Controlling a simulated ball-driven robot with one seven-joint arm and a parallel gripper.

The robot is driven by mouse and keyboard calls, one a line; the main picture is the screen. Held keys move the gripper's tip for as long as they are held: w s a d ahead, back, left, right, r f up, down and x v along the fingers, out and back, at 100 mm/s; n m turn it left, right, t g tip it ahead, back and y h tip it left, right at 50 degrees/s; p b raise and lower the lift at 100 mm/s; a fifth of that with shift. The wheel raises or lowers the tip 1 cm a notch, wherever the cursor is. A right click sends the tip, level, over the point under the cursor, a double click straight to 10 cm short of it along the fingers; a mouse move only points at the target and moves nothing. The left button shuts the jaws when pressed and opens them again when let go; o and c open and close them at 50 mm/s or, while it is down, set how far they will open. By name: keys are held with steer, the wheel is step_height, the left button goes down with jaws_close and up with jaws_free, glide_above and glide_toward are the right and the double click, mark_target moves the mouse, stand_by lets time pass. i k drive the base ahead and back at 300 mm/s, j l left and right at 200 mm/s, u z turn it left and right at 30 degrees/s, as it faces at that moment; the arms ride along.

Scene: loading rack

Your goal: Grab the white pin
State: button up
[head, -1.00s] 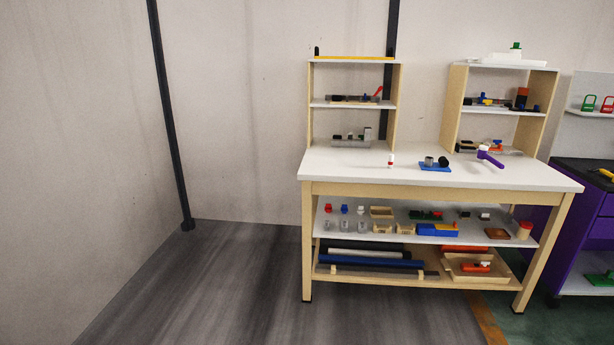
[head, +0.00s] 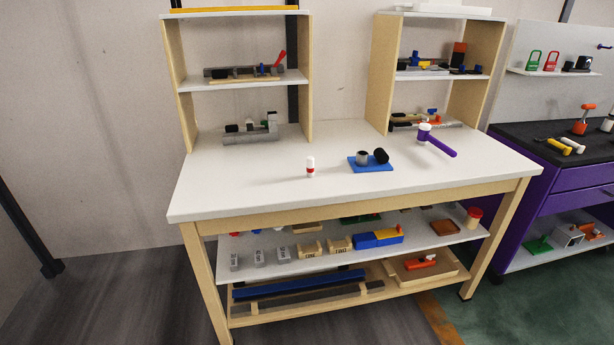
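A small white pin (head: 310,163) with a red band near its lower part stands upright on the white table top (head: 240,185), left of the middle. To its right is a blue plate (head: 362,166) that holds a grey cylinder (head: 362,157) and a black cylinder (head: 381,155). My gripper is not in the head view, so its state and its place relative to the pin do not show.
Two wooden shelf units (head: 184,100) stand along the back edge. Loaded shelves (head: 270,275) are below the top. Floor at the left (head: 110,285) is clear.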

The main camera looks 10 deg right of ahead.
mark_target(310, 159)
steer(key=i, duration=0.15)
steer(key=i+j+z, duration=0.1)
steer(key=i+j, duration=0.15)
steer(key=i+j+z, duration=0.1)
steer(key=j, duration=0.35)
steer(key=i+j+z, duration=0.1)
steer(key=i+j, duration=0.2)
steer(key=i+j+z, duration=0.1)
steer(key=j, duration=0.35)
steer(key=i+j, duration=0.3)
steer(key=j+z, duration=0.05)
steer(key=j, duration=0.05)
